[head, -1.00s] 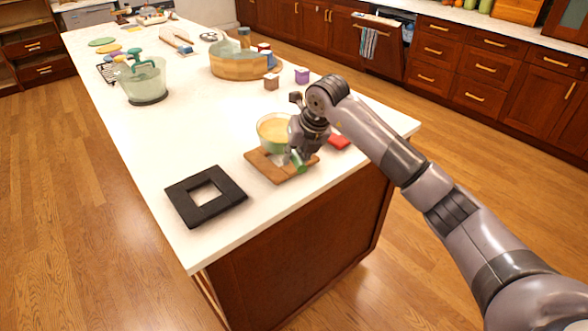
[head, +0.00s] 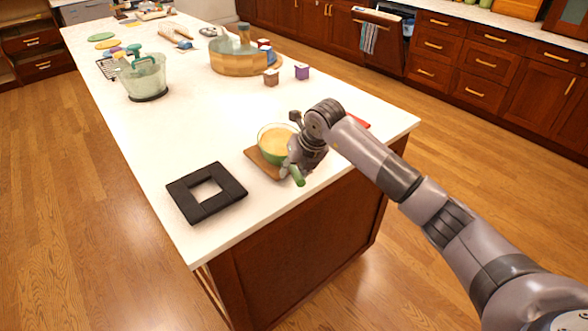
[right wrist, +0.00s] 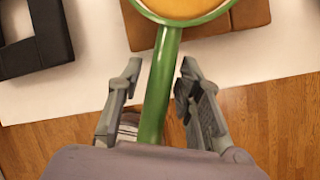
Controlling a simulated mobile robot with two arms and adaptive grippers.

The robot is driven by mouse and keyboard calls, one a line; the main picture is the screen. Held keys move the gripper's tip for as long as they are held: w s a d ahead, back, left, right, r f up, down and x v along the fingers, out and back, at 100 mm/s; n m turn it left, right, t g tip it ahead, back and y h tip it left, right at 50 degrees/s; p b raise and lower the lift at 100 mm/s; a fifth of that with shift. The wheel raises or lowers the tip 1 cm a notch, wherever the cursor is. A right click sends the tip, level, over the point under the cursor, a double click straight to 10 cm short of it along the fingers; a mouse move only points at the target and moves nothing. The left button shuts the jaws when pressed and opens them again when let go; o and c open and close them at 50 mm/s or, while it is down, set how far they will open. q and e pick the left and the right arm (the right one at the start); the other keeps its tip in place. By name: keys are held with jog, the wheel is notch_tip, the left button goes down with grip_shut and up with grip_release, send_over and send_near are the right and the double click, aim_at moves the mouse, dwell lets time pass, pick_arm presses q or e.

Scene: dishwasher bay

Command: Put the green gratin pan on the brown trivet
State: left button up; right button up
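The green gratin pan (head: 277,143), yellowish inside, is upright over the brown trivet (head: 255,161) near the counter's front end. It appears to rest on it; the contact is hidden. Its green handle points toward the counter's near edge. My right gripper (head: 296,168) is around the handle. In the right wrist view the pan (right wrist: 163,85) has its handle between the two fingers of the right gripper (right wrist: 160,68), with a gap on each side, so the gripper is open. The trivet (right wrist: 250,13) shows beside the pan's bowl. My left gripper is not in view.
A black square frame-shaped trivet (head: 233,193) lies to the left. A red item (head: 357,121) is partly hidden behind my right arm. A wooden basin (head: 232,63), small cubes and a clear pitcher (head: 147,78) stand farther back. The counter's middle is clear.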

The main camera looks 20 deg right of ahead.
jog(key=shift+o, duration=0.2)
jog(key=shift+r, duration=0.1)
jog(key=b+v, duration=0.2)
jog(key=v, duration=1)
